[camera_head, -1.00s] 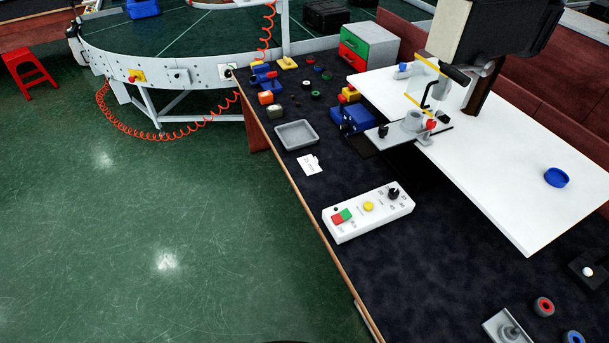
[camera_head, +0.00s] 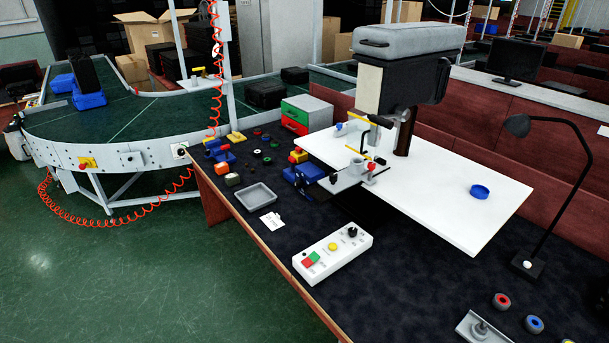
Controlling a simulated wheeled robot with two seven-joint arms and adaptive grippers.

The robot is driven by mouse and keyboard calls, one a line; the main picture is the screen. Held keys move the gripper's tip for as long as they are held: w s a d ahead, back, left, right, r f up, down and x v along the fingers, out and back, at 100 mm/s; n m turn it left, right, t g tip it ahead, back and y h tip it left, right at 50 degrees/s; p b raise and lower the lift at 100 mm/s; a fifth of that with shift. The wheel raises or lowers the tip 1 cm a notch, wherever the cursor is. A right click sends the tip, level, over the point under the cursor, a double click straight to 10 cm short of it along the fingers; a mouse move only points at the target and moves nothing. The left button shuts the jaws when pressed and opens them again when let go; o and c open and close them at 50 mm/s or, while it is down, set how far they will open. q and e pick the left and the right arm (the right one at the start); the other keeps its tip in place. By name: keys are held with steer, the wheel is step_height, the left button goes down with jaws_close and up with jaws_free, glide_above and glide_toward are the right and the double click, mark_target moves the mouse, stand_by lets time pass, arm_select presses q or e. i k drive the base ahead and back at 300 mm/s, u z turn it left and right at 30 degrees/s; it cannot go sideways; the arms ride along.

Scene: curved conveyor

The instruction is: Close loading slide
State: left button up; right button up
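A bench machine with a grey top and black head (camera_head: 410,85) stands on the dark worktable. The slide plate sticks out at the left edge of the machine's white plate (camera_head: 455,215). A clear guard with yellow edges (camera_head: 352,135) stands over this area. Neither of my grippers is in view.
A white control box (camera_head: 332,255) with coloured buttons lies at the table's front. A grey tray (camera_head: 256,196), small coloured parts and a drawer unit (camera_head: 305,117) are further back. A lamp (camera_head: 527,265) stands right. A curved conveyor (camera_head: 120,120) is at left; green floor lies clear in front.

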mark_target(351, 175)
steer(key=u, duration=0.25)
steer(key=i, duration=0.95)
steer(key=z, duration=0.65)
